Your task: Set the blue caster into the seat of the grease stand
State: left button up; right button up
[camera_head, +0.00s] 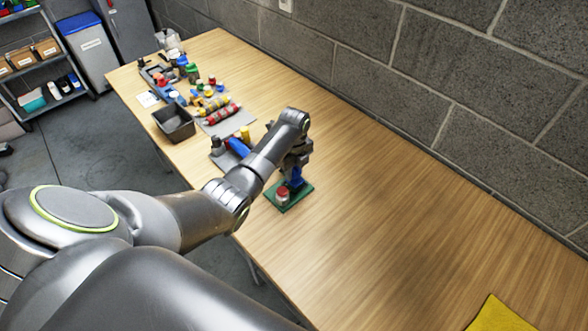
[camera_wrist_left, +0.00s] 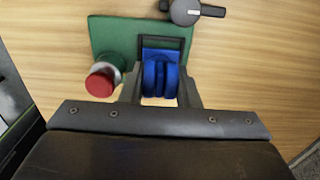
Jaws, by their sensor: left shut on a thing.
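The grease stand (camera_head: 296,203) is a green plate on the table, with a red-topped post (camera_wrist_left: 102,80) at its left side in the left wrist view. A dark square frame, the seat (camera_wrist_left: 183,43), is on the green plate (camera_wrist_left: 108,32). The blue caster (camera_wrist_left: 160,78) has its wheels between the fingers of my left gripper (camera_wrist_left: 160,92), which is shut on it. Its blue top plate overlaps the inside of the seat frame in this view; I cannot tell whether it rests fully in it. The caster also shows under the gripper in the head view (camera_head: 296,178). My right gripper is not in view.
A dark lever with a round silver hub (camera_wrist_left: 186,10) is at the plate's far edge. Left of my arm are a black bin (camera_head: 174,124) and several coloured parts on grey mats. A yellow item (camera_head: 498,316) lies at bottom right.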

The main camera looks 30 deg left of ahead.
aim_at(294, 168)
pick_arm(q)
jog(key=shift+f, duration=0.35)
jog(key=shift+f+b, duration=0.6)
jog(key=shift+b, duration=0.05)
jog(key=o, duration=1.1)
jog(key=shift+c, duration=0.2)
notch_tip(294, 168, up, 11)
jog(key=shift+r+b, duration=0.2)
jog(key=shift+b, duration=0.2)
notch_tip(294, 168, up, 6)
jog(key=p, duration=0.3)
